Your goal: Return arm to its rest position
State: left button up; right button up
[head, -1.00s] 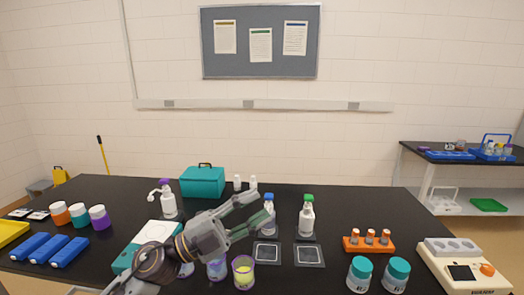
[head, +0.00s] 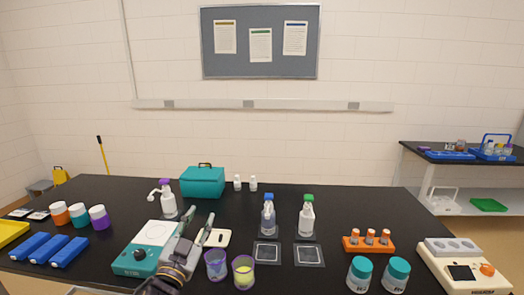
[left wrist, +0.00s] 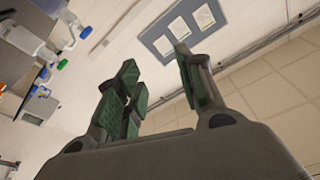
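My left gripper (head: 196,222) stands over the front left of the black table, fingers pointing up and away. Its fingers are apart with nothing between them; the left wrist view also shows the open, empty fingers (left wrist: 157,62). Just behind and beside it are a teal and white device with a knob (head: 140,262) and a small white flat item (head: 218,238), both partly covered by my arm. My right gripper is not in view.
The black table (head: 340,205) holds a white bottle with a purple top (head: 168,200), blue-capped (head: 268,215) and green-capped (head: 307,216) bottles, a teal box (head: 202,183), an orange rack (head: 368,244) and teal-lidded jars (head: 361,275). The table's back right is clear.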

pick_arm(q)
jog(key=s+a+f+n+g+y, duration=0.1)
jog(key=s+a+f+g, duration=0.15)
jog(key=f, duration=0.35)
jog(key=s+a+f+n+g+y, duration=0.1)
jog(key=s+f+n+g+y, duration=0.15)
jog(key=f, duration=0.45)
jog(key=s+a+f+n+g+y, duration=0.1)
jog(key=s+a+f+g, duration=0.1)
jog(key=s+f+g, duration=0.3)
jog(key=s+f+g+h, duration=0.2)
jog(key=s+f+g, duration=0.4)
jog(key=s+f, duration=0.7)
jog(key=s+f+g, duration=0.1)
jog(key=s+f, duration=0.2)
jog(key=f, duration=2.9)
jog(key=s+a+f, duration=0.3)
jog(key=s+f, duration=0.7)
jog(key=s+a+f+g+y, duration=0.1)
jog(key=s+a+f, duration=0.2)
jog(key=s+f, duration=0.6)
jog(key=s, duration=0.2)
jog(key=shift+s+a+f+m+g, duration=0.3)
jog(key=shift+a+f+m, duration=0.05)
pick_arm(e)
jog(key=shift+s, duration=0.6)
